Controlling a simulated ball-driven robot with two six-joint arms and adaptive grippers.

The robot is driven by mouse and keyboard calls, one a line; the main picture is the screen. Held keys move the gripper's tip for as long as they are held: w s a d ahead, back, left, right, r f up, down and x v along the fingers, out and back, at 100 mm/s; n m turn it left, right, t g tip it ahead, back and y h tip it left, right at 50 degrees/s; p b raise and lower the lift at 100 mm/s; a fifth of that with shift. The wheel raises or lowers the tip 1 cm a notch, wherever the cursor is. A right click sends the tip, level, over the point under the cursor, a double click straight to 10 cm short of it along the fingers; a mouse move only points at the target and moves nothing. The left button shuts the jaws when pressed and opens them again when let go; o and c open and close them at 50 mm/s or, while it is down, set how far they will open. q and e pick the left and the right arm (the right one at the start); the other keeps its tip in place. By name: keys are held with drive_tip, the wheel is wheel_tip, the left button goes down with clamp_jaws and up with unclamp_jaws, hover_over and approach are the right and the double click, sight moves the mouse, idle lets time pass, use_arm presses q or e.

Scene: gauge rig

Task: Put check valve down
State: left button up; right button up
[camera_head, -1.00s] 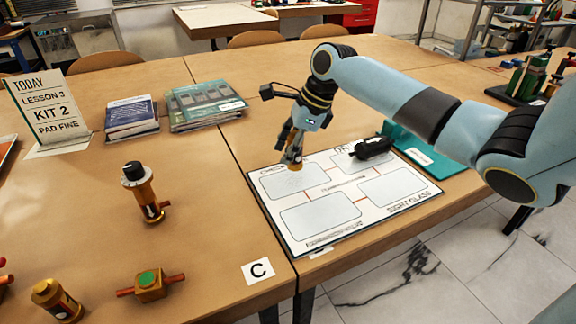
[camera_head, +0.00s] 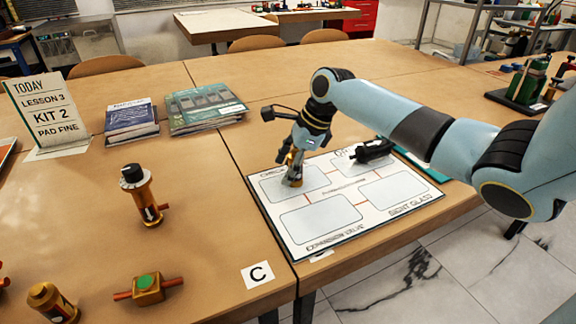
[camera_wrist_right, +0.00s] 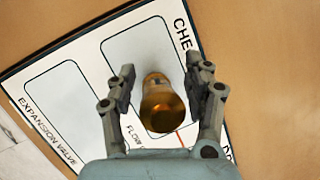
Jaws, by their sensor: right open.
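The check valve, a brass cylinder (camera_wrist_right: 160,105), stands between the fingers of my right gripper (camera_wrist_right: 158,85) in the right wrist view. The fingers are apart, with a gap on each side of it. In the head view my right gripper (camera_head: 292,181) is low over the upper left cell of the white board (camera_head: 330,205). The brass part is mostly hidden there by the fingers. It appears to rest on that cell, whose label begins "CHE". My left gripper is not in view.
A black part (camera_head: 372,151) lies on the board's upper right cell; the two lower cells are empty. On the left table are a black-capped brass valve (camera_head: 145,190), a green-topped brass fitting (camera_head: 148,289) and a brass cylinder (camera_head: 52,302). Books (camera_head: 205,106) lie behind.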

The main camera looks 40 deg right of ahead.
drive_tip(key=p+v, duration=0.3)
drive_tip(key=v, duration=0.9)
drive_tip(key=shift+r, duration=0.1)
